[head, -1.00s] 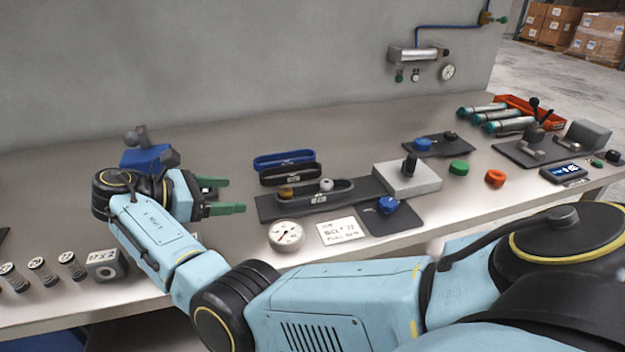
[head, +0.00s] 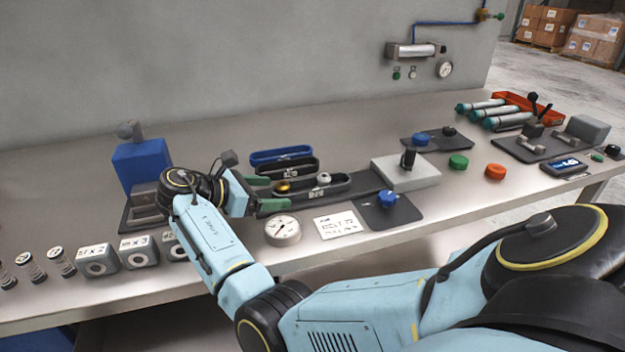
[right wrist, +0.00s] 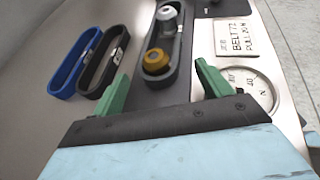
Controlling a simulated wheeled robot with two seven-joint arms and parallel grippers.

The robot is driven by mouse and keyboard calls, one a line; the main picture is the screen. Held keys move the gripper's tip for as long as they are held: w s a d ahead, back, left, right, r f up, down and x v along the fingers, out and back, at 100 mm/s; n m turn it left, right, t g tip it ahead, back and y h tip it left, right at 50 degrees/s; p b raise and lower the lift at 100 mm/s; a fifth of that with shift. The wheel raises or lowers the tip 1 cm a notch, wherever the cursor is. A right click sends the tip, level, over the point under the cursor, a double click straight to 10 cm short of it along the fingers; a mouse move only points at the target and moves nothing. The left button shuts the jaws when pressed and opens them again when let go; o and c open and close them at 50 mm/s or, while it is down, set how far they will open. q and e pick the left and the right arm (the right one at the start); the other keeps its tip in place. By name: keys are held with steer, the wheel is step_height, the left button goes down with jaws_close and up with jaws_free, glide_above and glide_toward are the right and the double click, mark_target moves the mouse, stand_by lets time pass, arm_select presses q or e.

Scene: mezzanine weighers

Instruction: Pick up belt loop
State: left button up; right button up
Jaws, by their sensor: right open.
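A blue belt loop (head: 280,155) and a black belt loop (head: 290,170) lie side by side on the bench. A dark grey belt loop (head: 340,184) runs around a brass roller (head: 283,187) and a pale roller (head: 323,178) on a dark plate. My right gripper (head: 267,193) is open and empty at the left end of this grey loop. In the right wrist view the grey loop (right wrist: 153,76) lies ahead between the green fingers, and the blue loop (right wrist: 62,82) and black loop (right wrist: 88,80) lie left of them. My left gripper is out of view.
A round dial gauge (head: 283,230) and a white card (head: 338,224) lie in front of the plate. A blue knob (head: 388,199) and a grey block with a black lever (head: 405,172) stand to the right. Open bench lies behind the loops.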

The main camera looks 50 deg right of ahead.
steer(key=shift+x, duration=1.1)
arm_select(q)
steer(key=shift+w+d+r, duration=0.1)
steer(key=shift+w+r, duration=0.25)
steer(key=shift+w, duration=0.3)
arm_select(e)
steer(key=c, duration=1.1)
steer(key=shift+o, duration=0.2)
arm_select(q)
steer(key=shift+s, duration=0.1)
arm_select(e)
steer(key=shift+r, duration=0.15)
